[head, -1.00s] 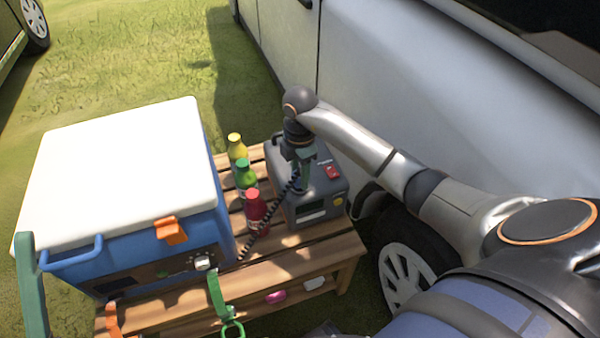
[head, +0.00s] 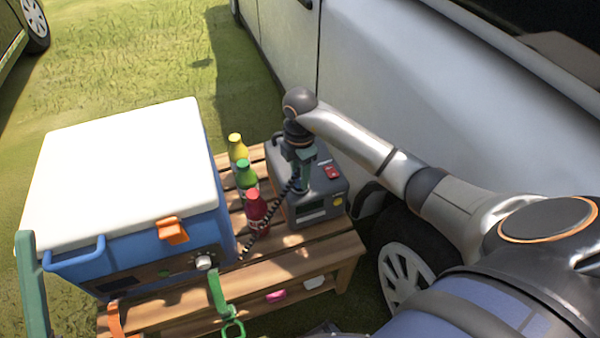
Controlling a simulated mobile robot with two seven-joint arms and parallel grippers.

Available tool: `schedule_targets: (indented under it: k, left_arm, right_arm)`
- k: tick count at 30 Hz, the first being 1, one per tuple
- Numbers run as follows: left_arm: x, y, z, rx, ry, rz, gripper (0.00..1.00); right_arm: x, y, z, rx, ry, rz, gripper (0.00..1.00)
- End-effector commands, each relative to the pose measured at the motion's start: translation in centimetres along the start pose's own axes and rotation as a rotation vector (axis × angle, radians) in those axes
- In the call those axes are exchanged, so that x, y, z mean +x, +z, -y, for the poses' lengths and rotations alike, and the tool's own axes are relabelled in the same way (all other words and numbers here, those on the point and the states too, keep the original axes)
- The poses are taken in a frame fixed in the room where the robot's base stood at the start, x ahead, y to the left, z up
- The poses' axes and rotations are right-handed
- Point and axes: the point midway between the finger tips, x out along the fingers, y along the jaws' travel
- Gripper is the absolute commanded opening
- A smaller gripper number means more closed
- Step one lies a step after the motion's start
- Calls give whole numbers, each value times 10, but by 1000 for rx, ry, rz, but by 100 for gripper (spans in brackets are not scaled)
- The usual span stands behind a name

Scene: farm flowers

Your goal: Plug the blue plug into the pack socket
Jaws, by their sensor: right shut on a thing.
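My right gripper (head: 302,184) points down over the pack's left half and is shut on the plug, which is mostly hidden by the fingers. A black coiled cord (head: 265,228) runs from the gripper down to the left, toward the cooler. The pack socket is hidden beneath the gripper, so I cannot tell whether the plug touches it. My left gripper is not in view.
A blue cooler (head: 140,254) with a white lid fills the table's left. Yellow (head: 237,149), green (head: 246,175) and red (head: 256,210) bottles stand between cooler and pack. A silver vehicle (head: 400,90) stands close behind and right. The slatted table (head: 300,248) has free room in front of the pack.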

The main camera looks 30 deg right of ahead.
Motion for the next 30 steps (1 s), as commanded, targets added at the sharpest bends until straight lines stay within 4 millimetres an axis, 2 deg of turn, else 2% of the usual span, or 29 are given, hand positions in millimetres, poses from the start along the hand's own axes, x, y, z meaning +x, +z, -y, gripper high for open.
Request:
schedule_targets:
  k: [30]
  left_arm:
    - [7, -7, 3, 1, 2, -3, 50]
  right_arm:
    - [-1, 0, 0, 0, -1, 0, 0]
